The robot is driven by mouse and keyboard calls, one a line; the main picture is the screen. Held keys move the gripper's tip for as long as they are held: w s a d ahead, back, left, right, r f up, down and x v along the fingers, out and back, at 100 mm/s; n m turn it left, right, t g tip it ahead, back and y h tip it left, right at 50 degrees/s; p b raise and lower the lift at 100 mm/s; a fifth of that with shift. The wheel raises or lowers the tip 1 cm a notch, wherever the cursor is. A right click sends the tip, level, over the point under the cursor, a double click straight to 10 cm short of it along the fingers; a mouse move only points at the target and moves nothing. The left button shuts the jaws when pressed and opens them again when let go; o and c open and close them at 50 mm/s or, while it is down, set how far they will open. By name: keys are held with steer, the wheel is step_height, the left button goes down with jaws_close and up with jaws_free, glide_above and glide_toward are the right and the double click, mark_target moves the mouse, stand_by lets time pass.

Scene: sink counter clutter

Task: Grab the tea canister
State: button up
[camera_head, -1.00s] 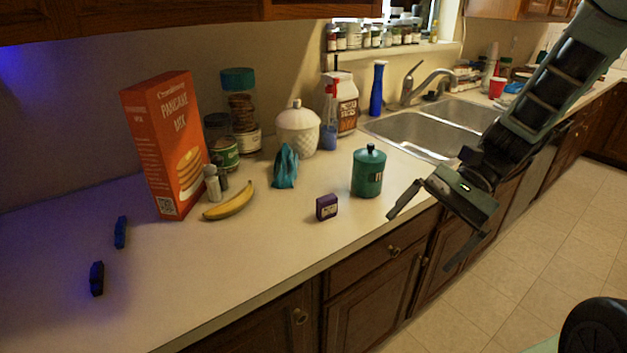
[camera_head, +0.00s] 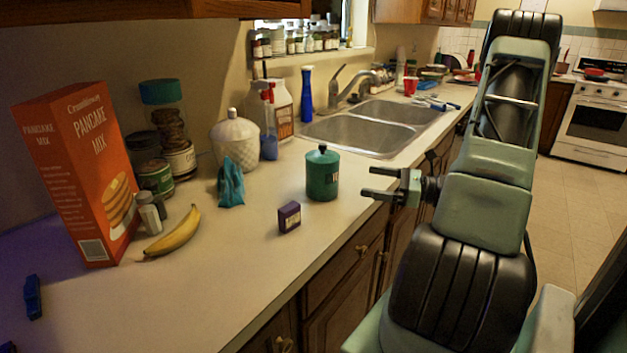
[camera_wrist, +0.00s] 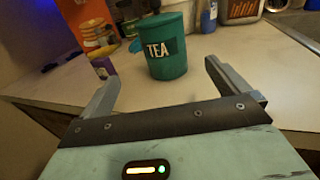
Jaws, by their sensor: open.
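The tea canister (camera_head: 322,176) is a teal-green cylinder with a knobbed lid, upright on the counter near its front edge. In the wrist view the canister (camera_wrist: 166,47) shows its TEA label, ahead of my fingers and roughly between them. My gripper (camera_head: 371,183) is just right of the canister in the head view, fingers pointing left toward it. My gripper also shows in the wrist view (camera_wrist: 160,78), with its two fingers spread and nothing between them.
A small purple box (camera_head: 289,217) stands left of the canister, with a teal bag (camera_head: 231,184) and a banana (camera_head: 173,234) beyond. The orange pancake mix box (camera_head: 80,175) is far left. The sink (camera_head: 357,134) lies behind the canister.

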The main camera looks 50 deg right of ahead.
mark_target(338, 175)
steer(key=p+x, duration=0.1)
steer(key=x, duration=0.8)
steer(key=shift+d+p+x, duration=0.15)
steer(key=shift+p+x, duration=0.35)
steer(key=shift+x, duration=0.85)
steer(key=shift+d+p+x, duration=0.15)
steer(key=shift+p+x, duration=0.35)
steer(key=shift+x, duration=0.85)
steer(key=shift+w+f, duration=0.15)
steer(key=c, duration=1.2)
